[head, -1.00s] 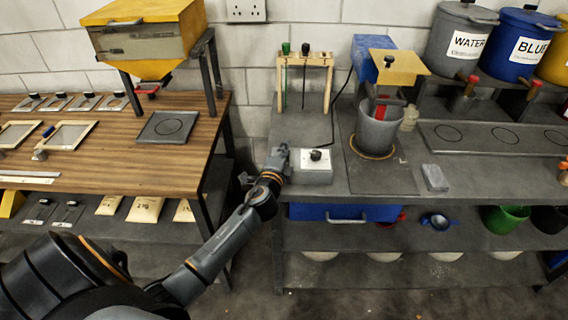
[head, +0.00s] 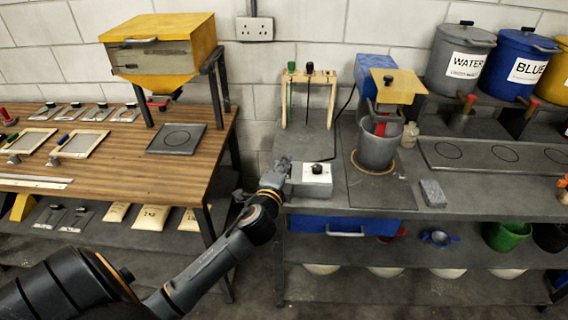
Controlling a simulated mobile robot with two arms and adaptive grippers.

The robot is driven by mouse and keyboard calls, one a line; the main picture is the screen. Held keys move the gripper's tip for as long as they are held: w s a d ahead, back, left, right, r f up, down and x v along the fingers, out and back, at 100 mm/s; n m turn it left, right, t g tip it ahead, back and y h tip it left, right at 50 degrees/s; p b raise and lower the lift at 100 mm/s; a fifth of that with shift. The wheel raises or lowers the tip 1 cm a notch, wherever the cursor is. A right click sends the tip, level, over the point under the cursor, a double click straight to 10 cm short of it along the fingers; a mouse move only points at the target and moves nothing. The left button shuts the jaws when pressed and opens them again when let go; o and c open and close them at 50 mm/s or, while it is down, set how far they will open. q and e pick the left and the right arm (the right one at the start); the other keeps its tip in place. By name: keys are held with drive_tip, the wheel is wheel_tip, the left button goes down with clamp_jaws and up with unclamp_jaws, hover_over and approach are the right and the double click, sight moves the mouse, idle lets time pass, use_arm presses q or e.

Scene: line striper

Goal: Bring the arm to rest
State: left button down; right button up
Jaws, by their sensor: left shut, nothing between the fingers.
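My left arm comes in from the lower left. Its gripper (head: 281,166) is shut and empty, in front of the left end of the grey workbench. It is right beside the white switch box (head: 314,174) with a black knob. I cannot tell whether the fingers touch the box. My right gripper is not in view.
A grey bucket (head: 376,148) stands under the blue and yellow mixer (head: 394,86). A wooden rack (head: 306,98) stands behind the switch box. A wooden table (head: 104,162) with a yellow hopper (head: 158,45) is at left. Floor gap lies between table and bench.

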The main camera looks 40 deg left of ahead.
use_arm(q)
drive_tip(key=shift+s+d+r, duration=0.4)
drive_tip(key=shift+s+r, duration=0.2)
drive_tip(key=shift+s, duration=0.1)
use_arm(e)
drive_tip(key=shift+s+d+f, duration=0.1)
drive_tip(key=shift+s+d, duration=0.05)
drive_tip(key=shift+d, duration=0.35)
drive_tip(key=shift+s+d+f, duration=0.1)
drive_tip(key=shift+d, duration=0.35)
use_arm(q)
drive_tip(key=shift+d, duration=0.1)
